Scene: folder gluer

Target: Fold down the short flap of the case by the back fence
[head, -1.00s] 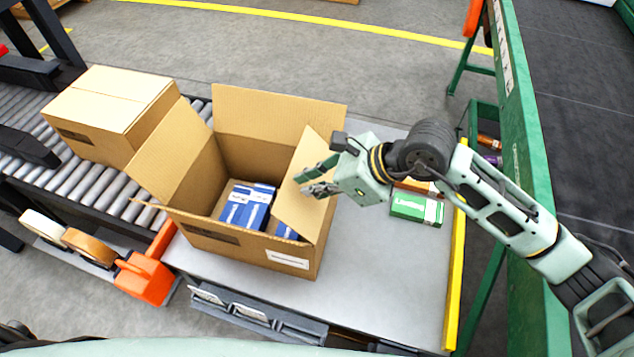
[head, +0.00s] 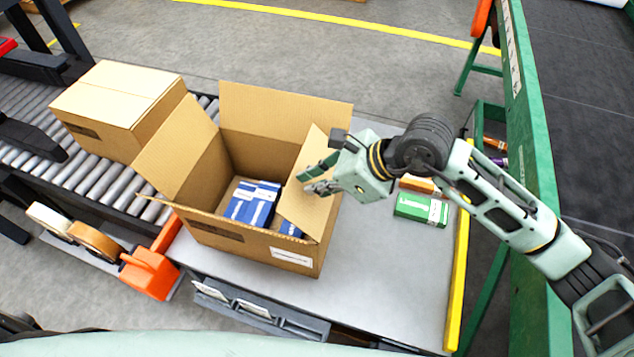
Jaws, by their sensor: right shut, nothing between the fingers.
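An open cardboard case (head: 225,237) stands on the grey table with blue boxes (head: 253,203) inside. Its right short flap (head: 306,195) leans inward over the opening, part way down. Its left short flap (head: 177,148) slants outward and up, and the far long flap (head: 283,111) stands up. My right gripper (head: 316,179) is shut and empty at the right short flap, its fingers over the flap's upper part; whether they touch it I cannot tell. My left gripper is not in view.
A closed carton (head: 118,100) sits on the roller conveyor (head: 97,182) at left. A green box (head: 421,208) lies right of the case. A yellow edge strip (head: 459,270) and green frame (head: 530,150) bound the table's right side. The front right tabletop is clear.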

